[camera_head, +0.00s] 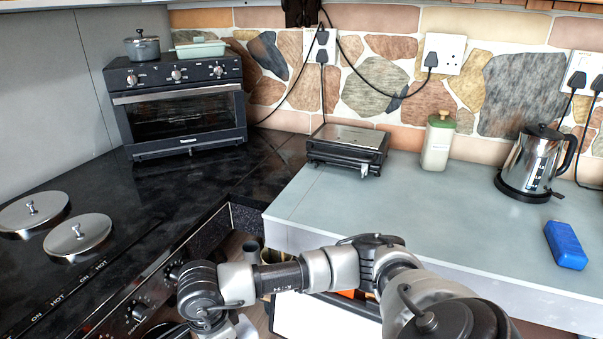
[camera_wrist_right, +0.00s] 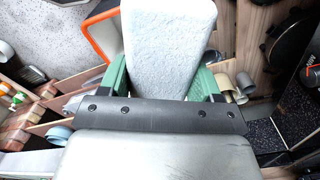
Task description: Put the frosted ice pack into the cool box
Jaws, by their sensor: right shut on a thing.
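The frosted ice pack (camera_wrist_right: 170,40) is a pale, speckled white slab in the right wrist view. My right gripper (camera_wrist_right: 163,82) has green fingers on both sides of it and is shut on it. The pack sticks out past the fingertips. An orange-rimmed white thing, apparently the cool box (camera_wrist_right: 97,38), shows behind and left of the pack, partly hidden by it. In the head view, a white panel with orange edging (camera_head: 320,316) shows low down behind my right arm, mostly hidden. The right gripper's fingers and the pack are not clear there. My left gripper is not in view.
A grey counter (camera_head: 420,210) holds a blue block (camera_head: 566,245), a kettle (camera_head: 536,163), a green-lidded jar (camera_head: 438,142) and a small grill (camera_head: 347,148). A black hob counter with a toaster oven (camera_head: 182,105) is at left. Wooden floor shows below.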

